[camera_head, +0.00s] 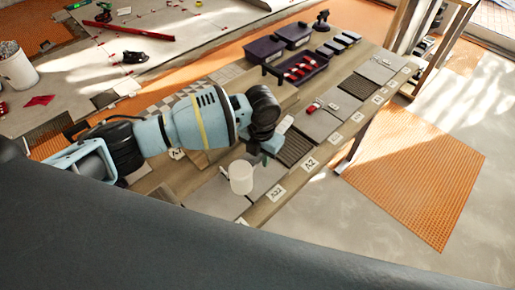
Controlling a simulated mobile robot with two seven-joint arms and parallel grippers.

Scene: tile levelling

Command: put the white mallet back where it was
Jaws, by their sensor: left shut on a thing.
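The white mallet shows as a short white cylinder (240,178), its head, low over the grey tiles near the front of the workbench. My left gripper (259,152) is just above and right of the head, shut on the mallet. The handle is mostly hidden by the gripper. I cannot tell whether the head touches the tile under it. My right gripper is not in view.
The long wooden workbench (262,212) carries grey tiles and ribbed dark plates, with label cards such as A2 (309,165) along its edge. Dark bins (264,50) and a tray with red items (318,66) stand farther back. An orange mat (420,180) lies on the floor at right.

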